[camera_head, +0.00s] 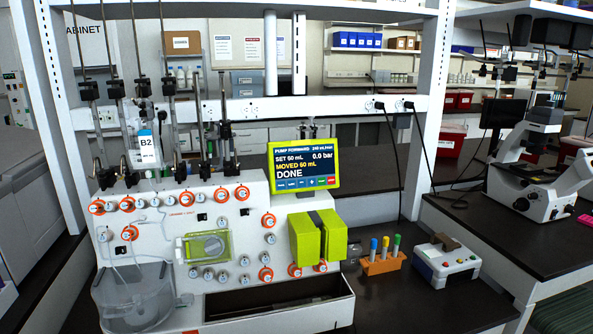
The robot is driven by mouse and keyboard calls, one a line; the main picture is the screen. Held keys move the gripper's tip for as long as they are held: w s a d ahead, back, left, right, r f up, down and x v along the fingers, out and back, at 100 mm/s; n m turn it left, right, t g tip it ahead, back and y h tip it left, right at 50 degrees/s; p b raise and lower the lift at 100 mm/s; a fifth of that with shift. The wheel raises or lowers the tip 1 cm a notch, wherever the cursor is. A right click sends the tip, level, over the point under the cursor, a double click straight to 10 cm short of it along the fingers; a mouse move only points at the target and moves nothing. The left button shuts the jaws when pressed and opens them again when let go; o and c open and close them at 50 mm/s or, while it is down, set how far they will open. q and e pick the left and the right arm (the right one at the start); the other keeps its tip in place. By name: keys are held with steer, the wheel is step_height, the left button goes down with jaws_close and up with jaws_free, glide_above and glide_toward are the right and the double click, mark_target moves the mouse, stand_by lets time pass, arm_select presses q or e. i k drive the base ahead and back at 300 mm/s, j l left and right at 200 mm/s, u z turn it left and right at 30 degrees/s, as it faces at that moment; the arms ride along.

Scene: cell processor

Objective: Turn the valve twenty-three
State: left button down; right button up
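The cell processor (255,201) stands on the dark bench, with a white front panel. Several round valves sit on it, many with orange rings. One row runs along the top edge, with an orange-ringed valve (242,192) at its right end. More orange-ringed valves are at the right side (268,220), bottom (265,274) and left (130,233). The valve numbers are too small to read, so I cannot tell which is twenty-three. The screen (304,170) reads "PUMP FORWARD", "MOVED 60 mL" and "DONE". Neither gripper is in view.
A green pump block (318,238) and a clear green-framed cover (205,247) stick out from the panel. A bag labelled B2 (147,147) hangs above. An orange tube rack (382,263) and white button box (446,262) stand right. A microscope (540,170) is on the far-right bench.

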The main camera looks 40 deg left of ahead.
mark_target(104, 236)
steer(key=u, duration=2.25)
